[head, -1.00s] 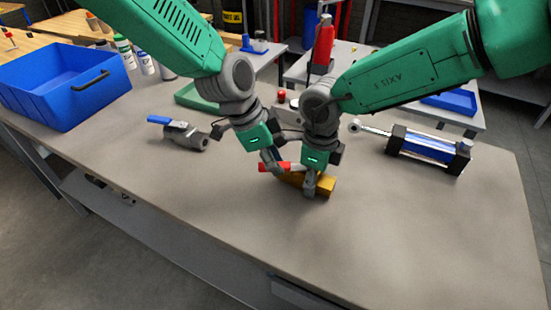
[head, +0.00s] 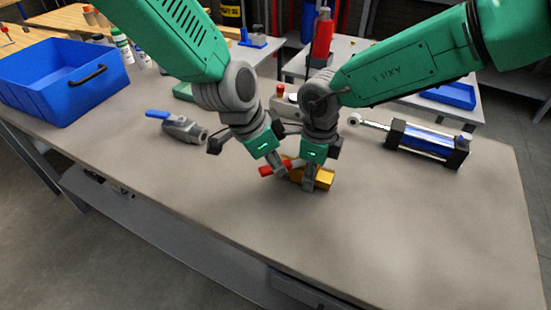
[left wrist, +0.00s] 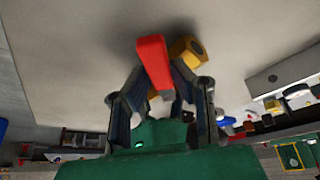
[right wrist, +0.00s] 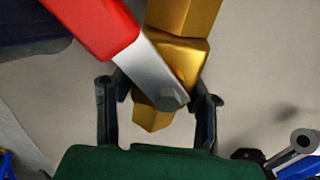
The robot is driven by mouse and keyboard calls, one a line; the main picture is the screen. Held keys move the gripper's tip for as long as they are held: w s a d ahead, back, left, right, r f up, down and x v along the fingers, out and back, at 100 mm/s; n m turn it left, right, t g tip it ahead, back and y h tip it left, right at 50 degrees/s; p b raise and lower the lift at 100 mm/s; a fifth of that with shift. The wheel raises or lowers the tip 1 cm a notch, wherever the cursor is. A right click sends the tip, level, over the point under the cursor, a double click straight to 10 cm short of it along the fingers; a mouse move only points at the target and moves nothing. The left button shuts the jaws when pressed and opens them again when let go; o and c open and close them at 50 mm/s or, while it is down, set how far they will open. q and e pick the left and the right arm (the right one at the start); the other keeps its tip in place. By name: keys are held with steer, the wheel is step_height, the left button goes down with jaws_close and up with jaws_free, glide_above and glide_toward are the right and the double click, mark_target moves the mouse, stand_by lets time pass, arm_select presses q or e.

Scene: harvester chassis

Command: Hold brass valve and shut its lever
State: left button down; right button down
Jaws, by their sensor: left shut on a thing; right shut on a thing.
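The brass valve (head: 323,178) lies on the bench in the head view, partly hidden by my grippers. My right gripper (head: 309,184) is shut on its body. In the right wrist view the brass body (right wrist: 180,55) runs between the fingers, and the lever's grey metal arm (right wrist: 160,75) is fixed to it by a bolt. The lever's red sleeve (right wrist: 95,25) points to the upper left, at a slant to the body. My left gripper (head: 278,168) is shut on the red lever (head: 267,171). The lever (left wrist: 153,62) also shows between the fingers in the left wrist view.
A steel valve with a blue handle (head: 183,128) lies to the left. A blue-and-black cylinder (head: 428,142) lies at the right. A blue bin (head: 62,85) stands at the back left. The bench front (head: 330,240) is clear.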

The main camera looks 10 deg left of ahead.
arm_select(q)
steer(key=shift+s+d+r+n+t, duration=0.1)
steer(key=shift+s+d+n+t, duration=0.25)
steer(key=shift+n, duration=0.45)
